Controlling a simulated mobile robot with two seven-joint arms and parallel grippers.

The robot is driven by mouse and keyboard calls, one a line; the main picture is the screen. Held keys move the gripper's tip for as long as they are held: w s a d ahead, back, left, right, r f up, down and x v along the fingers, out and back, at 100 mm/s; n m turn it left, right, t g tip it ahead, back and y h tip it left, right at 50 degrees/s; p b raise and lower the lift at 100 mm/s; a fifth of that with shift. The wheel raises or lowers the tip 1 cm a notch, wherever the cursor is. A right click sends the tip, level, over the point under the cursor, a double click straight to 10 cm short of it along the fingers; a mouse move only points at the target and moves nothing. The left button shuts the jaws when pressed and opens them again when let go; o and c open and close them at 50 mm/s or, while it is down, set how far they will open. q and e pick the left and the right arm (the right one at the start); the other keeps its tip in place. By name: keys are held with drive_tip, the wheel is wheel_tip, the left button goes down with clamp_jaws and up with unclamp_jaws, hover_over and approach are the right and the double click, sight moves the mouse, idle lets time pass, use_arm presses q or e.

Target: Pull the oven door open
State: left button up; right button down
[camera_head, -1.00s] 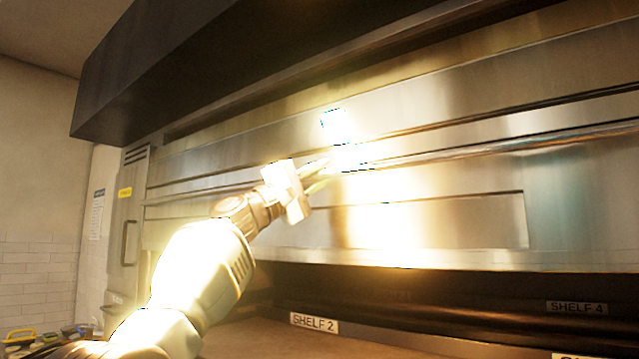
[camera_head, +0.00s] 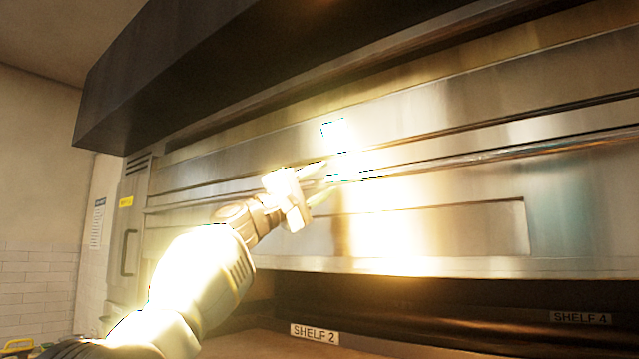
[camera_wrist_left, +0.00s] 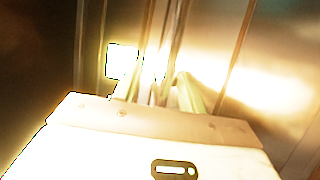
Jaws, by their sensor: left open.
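The oven is a wide stainless-steel front with a long, low door panel (camera_head: 470,226) below a thin horizontal bar (camera_head: 480,157). The door looks closed. My left gripper (camera_head: 324,176) is in front of the oven at the height of the bar, left of the picture's middle. Its fingers are apart and point toward the bar. In the left wrist view the gripper (camera_wrist_left: 160,92) has its fingers spread, with the bar running between or just beyond them. Glare hides whether they touch it. My right gripper is not in view.
A dark hood (camera_head: 190,65) juts out above the oven. Below the door is a dark recess with a "SHELF 2" label (camera_head: 314,334) and a "SHELF 4" label (camera_head: 582,317). A side cabinet handle (camera_head: 128,252) is at the left. Bright glare covers the oven near my gripper.

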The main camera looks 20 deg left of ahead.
use_arm(q)
drive_tip(key=shift+a, duration=0.1)
drive_tip(key=shift+s+a+f, duration=0.25)
drive_tip(key=shift+a+f, duration=0.05)
drive_tip(key=shift+a, duration=0.15)
drive_tip(key=shift+s+a+f, duration=0.25)
drive_tip(key=shift+s+f, duration=0.1)
drive_tip(key=shift+s, duration=0.05)
drive_tip(key=shift+v, duration=2.7)
